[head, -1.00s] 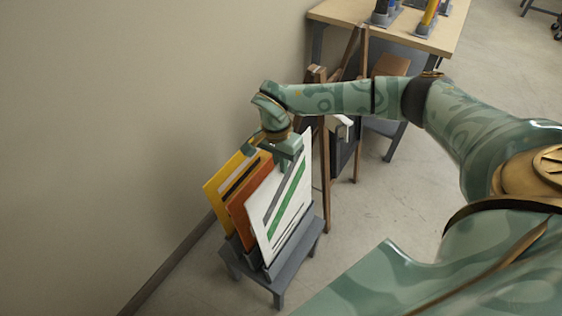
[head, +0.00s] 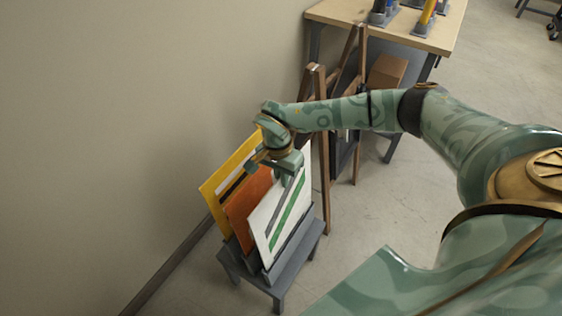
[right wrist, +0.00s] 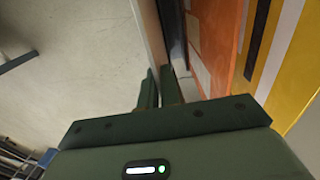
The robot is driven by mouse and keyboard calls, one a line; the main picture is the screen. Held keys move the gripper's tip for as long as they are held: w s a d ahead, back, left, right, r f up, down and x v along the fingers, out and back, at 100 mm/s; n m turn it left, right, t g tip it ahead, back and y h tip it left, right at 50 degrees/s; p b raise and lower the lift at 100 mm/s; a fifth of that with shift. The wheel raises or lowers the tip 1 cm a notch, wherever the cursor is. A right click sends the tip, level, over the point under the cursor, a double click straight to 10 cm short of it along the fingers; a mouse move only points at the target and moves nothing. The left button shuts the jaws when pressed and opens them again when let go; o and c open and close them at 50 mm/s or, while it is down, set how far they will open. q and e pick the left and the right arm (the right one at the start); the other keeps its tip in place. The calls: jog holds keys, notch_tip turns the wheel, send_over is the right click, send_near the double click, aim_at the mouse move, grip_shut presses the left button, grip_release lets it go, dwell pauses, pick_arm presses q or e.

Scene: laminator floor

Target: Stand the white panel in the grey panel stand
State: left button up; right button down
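The white panel (head: 271,223), with green and grey stripes, stands upright and slightly tilted at the front of the grey panel stand (head: 285,272). Its lower edge is at the stand's front slot; how deep it sits is hard to tell. My right gripper (head: 289,168) is at the panel's top edge. In the right wrist view its two fingers (right wrist: 160,92) lie on both sides of the panel (right wrist: 150,35), seen nearly edge-on. An orange panel (head: 240,209) and a yellow panel (head: 221,190) stand behind it in the stand. My left gripper is out of view.
A wall (head: 130,130) runs close along the left of the stand. A brown wooden easel (head: 322,160) stands just behind it. A table (head: 425,35) with coloured items is at the back. The floor (head: 400,210) to the right is clear.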

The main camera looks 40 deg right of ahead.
aim_at(283, 192)
jog(key=shift+s+f+b, duration=0.2)
jog(key=shift+f+b, duration=0.55)
jog(key=shift+f, duration=1.15)
jog(key=c, duration=1.5)
grip_release()
jog(key=shift+c, duration=0.2)
notch_tip(283, 192, up, 16)
jog(key=w+p, duration=0.1)
jog(key=p, duration=0.3)
jog(key=shift+w+a, duration=0.25)
jog(key=shift+w, duration=0.05)
jog(key=shift+s, duration=0.1)
